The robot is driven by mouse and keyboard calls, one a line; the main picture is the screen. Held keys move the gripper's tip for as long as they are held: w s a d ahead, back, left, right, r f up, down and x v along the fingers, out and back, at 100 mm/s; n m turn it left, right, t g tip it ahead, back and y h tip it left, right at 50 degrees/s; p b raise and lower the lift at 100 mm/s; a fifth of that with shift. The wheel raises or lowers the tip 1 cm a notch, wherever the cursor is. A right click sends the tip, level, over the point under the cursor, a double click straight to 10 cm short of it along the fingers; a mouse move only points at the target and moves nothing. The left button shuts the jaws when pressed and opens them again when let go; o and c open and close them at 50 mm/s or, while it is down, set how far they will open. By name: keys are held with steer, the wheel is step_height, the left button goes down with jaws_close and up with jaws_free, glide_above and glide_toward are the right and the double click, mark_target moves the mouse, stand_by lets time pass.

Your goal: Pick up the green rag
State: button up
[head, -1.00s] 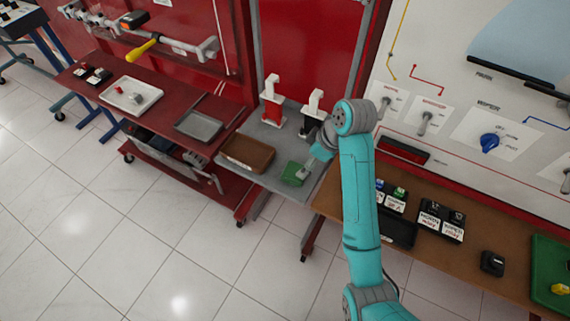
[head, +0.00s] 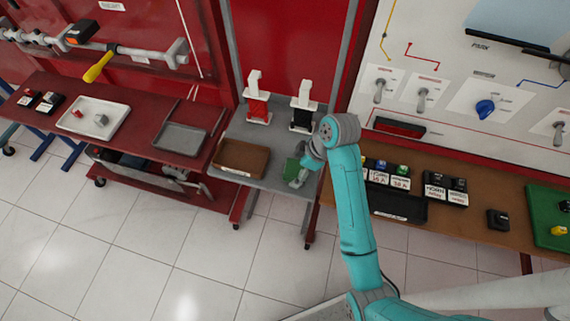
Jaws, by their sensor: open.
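The green rag (head: 290,170) lies on the grey table (head: 258,187) near its front edge, just right of a brown tray. My gripper (head: 298,182) is low at the right edge of the rag, with its fingers pointing down beside or over it. The gripper is open. It hides part of the rag, and I cannot tell whether the fingers touch it.
The brown tray (head: 241,158) is left of the rag. A brown bench (head: 465,227) with labelled boxes is on the right, a red bench (head: 140,130) on the left.

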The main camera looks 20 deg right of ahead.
steer(key=shift+f, duration=0.15)
steer(key=shift+a, duration=0.1)
steer(key=c, duration=1.2)
